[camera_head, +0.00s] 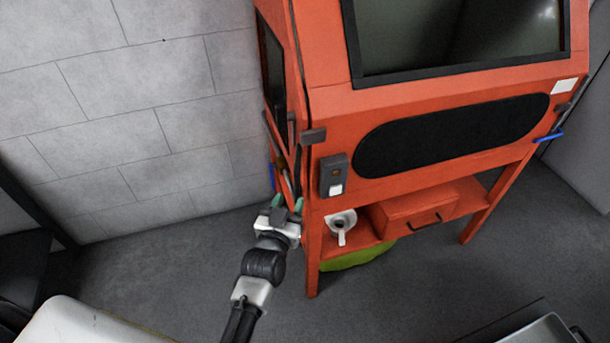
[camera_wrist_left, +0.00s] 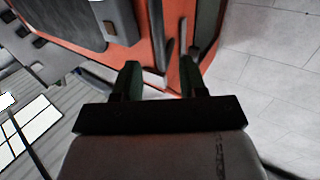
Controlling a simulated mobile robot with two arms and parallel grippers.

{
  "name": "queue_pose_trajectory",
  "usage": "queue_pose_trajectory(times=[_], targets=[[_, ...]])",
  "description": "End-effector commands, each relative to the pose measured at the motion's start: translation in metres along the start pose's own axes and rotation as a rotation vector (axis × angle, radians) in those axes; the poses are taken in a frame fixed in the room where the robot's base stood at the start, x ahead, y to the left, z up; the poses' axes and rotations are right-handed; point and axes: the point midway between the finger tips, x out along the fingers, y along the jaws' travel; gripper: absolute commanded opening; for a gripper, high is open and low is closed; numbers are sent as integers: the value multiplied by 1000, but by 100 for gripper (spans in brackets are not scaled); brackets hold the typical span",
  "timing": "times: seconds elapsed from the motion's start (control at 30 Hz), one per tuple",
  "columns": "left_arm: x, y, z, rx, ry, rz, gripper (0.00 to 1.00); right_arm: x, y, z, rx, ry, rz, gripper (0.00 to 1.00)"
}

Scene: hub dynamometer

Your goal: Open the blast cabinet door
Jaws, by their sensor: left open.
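The orange blast cabinet (camera_head: 330,95) stands right of centre in the head view. Its door, on the narrow left side with a dark window (camera_head: 271,68), is seen at a steep angle; I cannot tell whether it is fully shut. A dark latch (camera_head: 313,136) sits at the front corner. My left gripper (camera_head: 288,203) is open, its green-tipped fingers just below the side's lower edge. In the left wrist view, the open gripper (camera_wrist_left: 160,80) faces the orange side, with a grey bar (camera_wrist_left: 157,35) ahead of the fingers; contact is unclear. My right gripper is out of view.
A grey control box (camera_head: 334,175) is on the cabinet front. A white cup-like object (camera_head: 341,222) and an orange drawer box (camera_head: 425,210) are on the lower shelf. A grey block wall (camera_head: 140,110) stands left, with clear floor (camera_head: 180,245) before it.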

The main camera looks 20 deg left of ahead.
Motion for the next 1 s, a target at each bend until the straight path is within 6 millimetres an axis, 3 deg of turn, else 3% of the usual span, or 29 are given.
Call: queue_pose_trajectory(times=[0.2,0.43,0.87,1.0], targets=[[45,0,-2,0,1,1,42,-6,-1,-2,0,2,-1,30],[76,0,0,0,0,1,42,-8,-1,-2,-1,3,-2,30],[85,0,1,0,-2,1,42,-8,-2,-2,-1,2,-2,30],[85,0,1,0,-1,1,21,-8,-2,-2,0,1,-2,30]])
